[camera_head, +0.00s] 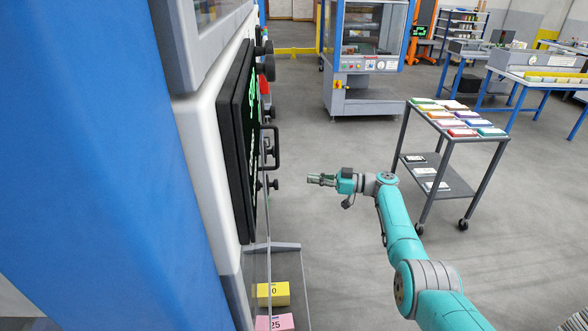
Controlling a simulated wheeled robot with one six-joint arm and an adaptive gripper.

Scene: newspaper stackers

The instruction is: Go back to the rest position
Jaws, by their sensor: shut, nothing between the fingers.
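My teal arm reaches in from the bottom right, and my gripper (314,180) is at its end, pointing left. The fingers are close together with nothing between them. It is held in free air in front of the machine on the left and does not appear to touch it. A black handle (275,148) on the machine's black panel (243,150) is left of and a little above my gripper.
A yellow box (273,293) and a pink box (275,323) sit on a grey shelf (300,285) low at the machine. A wheeled cart (447,180) with several coloured stacks stands right. A blue-framed machine (365,97) stands behind. Grey floor lies between.

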